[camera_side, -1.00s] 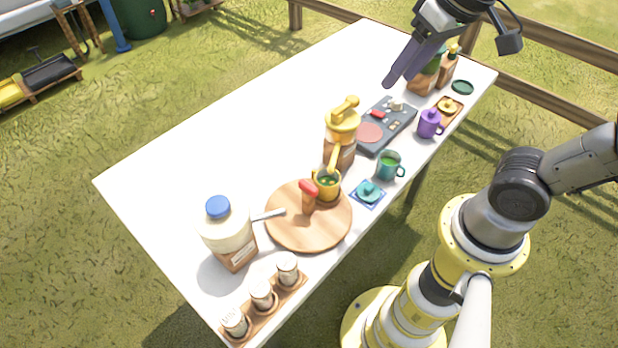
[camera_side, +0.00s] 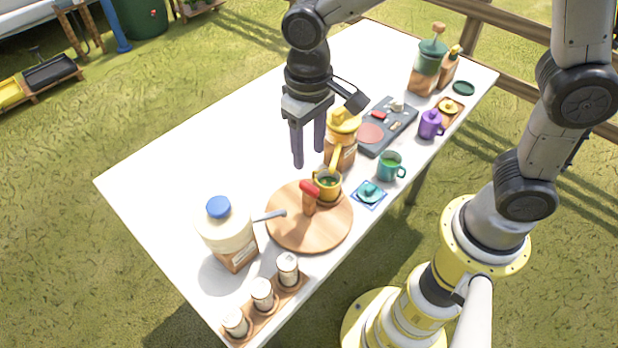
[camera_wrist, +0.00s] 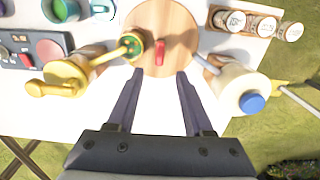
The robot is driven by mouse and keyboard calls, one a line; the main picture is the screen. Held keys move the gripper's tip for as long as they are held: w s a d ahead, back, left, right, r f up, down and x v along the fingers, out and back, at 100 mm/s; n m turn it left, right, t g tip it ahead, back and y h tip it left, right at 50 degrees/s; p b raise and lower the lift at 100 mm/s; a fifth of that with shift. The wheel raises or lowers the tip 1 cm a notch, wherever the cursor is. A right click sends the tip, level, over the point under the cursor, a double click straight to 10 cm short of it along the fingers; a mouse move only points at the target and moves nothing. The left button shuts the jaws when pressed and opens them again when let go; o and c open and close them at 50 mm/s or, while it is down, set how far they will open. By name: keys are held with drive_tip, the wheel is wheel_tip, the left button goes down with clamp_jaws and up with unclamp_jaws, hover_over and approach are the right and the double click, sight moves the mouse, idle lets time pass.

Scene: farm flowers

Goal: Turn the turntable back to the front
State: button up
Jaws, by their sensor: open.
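The turntable is a round wooden disc (camera_side: 325,238) on the white table; it also shows in the wrist view (camera_wrist: 158,17). A red-topped wooden piece (camera_side: 309,200) stands upright on it and shows red in the wrist view (camera_wrist: 160,51). A yellow mug with green bits (camera_side: 327,187) sits on its far edge. A grey handle-like bar (camera_side: 268,215) sticks out from its left edge. My gripper (camera_side: 308,158) is open and empty, pointing down, above the table on the far side of the disc. In the wrist view its fingertips (camera_wrist: 160,73) sit just short of the disc's edge.
A jar with a blue lid (camera_side: 228,232) stands left of the disc, close to the bar. A yellow-topped pitcher (camera_side: 341,140) stands close right of my gripper. Several small jars (camera_side: 262,294) stand at the front. The table's back left is clear.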

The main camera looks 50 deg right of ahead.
sight(309, 185)
wheel_tip(309, 185, down, 9)
idle(0.3)
clamp_jaws()
idle(0.3)
idle(1.2)
